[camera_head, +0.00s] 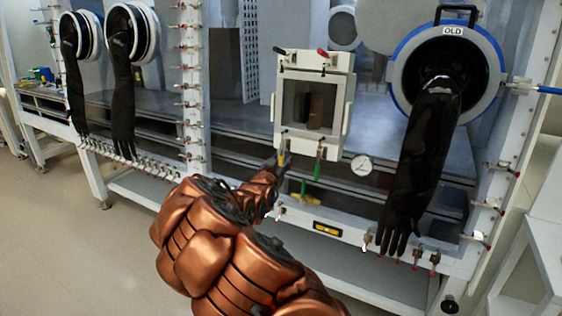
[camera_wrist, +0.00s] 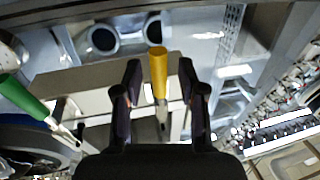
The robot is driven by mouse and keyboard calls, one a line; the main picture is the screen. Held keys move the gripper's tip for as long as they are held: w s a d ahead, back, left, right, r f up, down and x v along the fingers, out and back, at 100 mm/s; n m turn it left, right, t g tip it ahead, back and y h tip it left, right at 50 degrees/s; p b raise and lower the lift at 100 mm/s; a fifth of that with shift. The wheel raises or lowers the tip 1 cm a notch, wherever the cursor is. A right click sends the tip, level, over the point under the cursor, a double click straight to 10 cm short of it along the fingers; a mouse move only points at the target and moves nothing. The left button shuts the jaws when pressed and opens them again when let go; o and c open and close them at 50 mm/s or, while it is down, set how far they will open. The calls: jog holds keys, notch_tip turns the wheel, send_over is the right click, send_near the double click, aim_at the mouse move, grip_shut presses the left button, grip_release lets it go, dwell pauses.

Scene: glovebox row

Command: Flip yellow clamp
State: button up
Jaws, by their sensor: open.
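The yellow clamp (camera_wrist: 158,72) has a yellow handle and a metal shank, and in the wrist view it stands between the two black fingers of my gripper (camera_wrist: 158,88). The fingers are open, with a gap on each side of the handle. In the head view the yellow clamp (camera_head: 282,158) shows small at the lower left of the small white door box (camera_head: 313,98). My gripper (camera_head: 276,160) is at the end of my copper arm there, and its fingers are too small to make out clearly.
A green-handled clamp (camera_head: 317,170) is right of the yellow one and shows at left in the wrist view (camera_wrist: 22,95). A round gauge (camera_head: 361,165) sits further right. A black glove (camera_head: 420,160) hangs from the blue-rimmed port (camera_head: 397,72). Open floor (camera_head: 60,240) lies at left.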

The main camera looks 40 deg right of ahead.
jog(key=shift+w+d, duration=0.1)
jog(key=shift+d, duration=0.05)
jog(key=shift+c, duration=0.3)
grip_shut()
dwell(0.4)
